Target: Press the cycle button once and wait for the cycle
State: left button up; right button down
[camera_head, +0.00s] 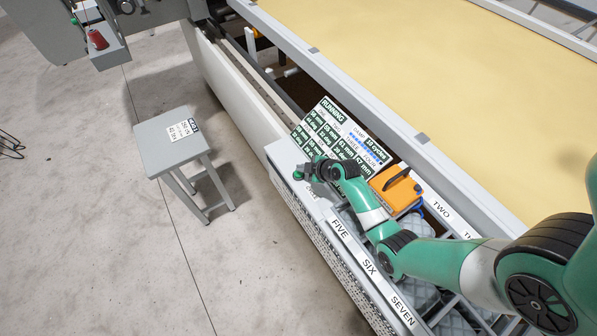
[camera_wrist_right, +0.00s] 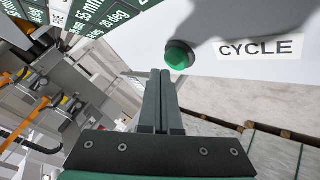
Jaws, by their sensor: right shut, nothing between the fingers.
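The green cycle button (camera_wrist_right: 179,55) sits in a dark collar on a pale panel in the right wrist view, next to a white CYCLE label (camera_wrist_right: 259,47). My right gripper (camera_wrist_right: 162,75) is shut and empty, its fingertips close to the button's edge in that picture. I cannot tell whether they touch it. In the head view the right gripper (camera_head: 300,174) is over the near end of the pale console, and the button cannot be made out there. A display board (camera_head: 352,137) behind it reads RUNNING at the top. My left gripper is not in view.
An orange handled object (camera_head: 396,190) and labelled compartments lie along the console under my right arm. A grey stool (camera_head: 171,138) with a label stands on the floor to the left. A wide yellow fabric bed (camera_head: 450,70) fills the upper right. The floor at left is mostly clear.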

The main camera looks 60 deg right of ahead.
aim_at(301, 174)
jog(key=shift+r, duration=0.1)
notch_tip(301, 174, up, 5)
jog(key=p, duration=0.4)
jog(key=shift+p, duration=0.35)
dwell(1.1)
